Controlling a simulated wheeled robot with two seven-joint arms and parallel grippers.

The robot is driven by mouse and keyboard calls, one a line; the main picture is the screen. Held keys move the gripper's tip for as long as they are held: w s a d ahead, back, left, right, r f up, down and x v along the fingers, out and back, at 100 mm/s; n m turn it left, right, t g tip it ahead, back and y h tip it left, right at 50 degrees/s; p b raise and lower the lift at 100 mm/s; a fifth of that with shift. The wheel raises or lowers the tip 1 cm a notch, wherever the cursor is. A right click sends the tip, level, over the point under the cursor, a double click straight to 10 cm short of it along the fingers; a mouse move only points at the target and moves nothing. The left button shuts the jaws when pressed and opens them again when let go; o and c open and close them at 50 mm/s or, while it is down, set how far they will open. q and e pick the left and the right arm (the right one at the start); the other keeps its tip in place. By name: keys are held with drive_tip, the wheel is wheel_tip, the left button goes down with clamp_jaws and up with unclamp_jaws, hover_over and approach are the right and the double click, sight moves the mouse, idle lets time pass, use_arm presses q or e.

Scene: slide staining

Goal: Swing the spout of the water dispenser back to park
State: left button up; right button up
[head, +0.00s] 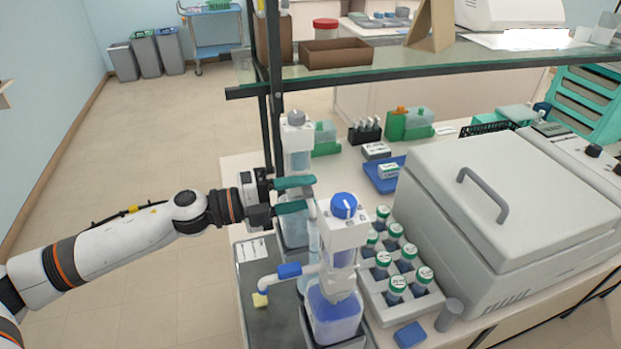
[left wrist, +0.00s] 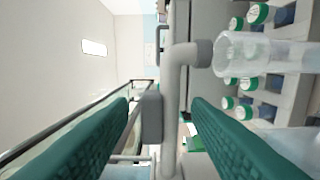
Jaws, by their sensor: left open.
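The water dispenser with the grey knob (head: 296,118) stands behind the blue-knobbed dispenser; its lower part is partly hidden by my gripper. My left gripper (head: 309,194) is open, its two teal fingers reaching right beside the dispenser. In the left wrist view a grey bent spout (left wrist: 171,125) with a grey block-like grip (left wrist: 152,117) lies between the open fingers (left wrist: 160,102). The spout's elbow leads right to a clear cylinder (left wrist: 265,50). I see gaps on both sides, so the fingers do not appear closed on it. My right gripper is not in view.
The blue-knobbed dispenser (head: 344,206) stands close in front, its blue-tipped spout (head: 289,271) pointing left. A rack of green-capped bottles (head: 428,303) and a large grey lidded machine (head: 500,190) are to the right. A shelf post (head: 274,90) rises just behind my gripper.

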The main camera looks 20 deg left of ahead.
use_arm(q)
drive_tip(key=shift+x, duration=1)
clamp_jaws()
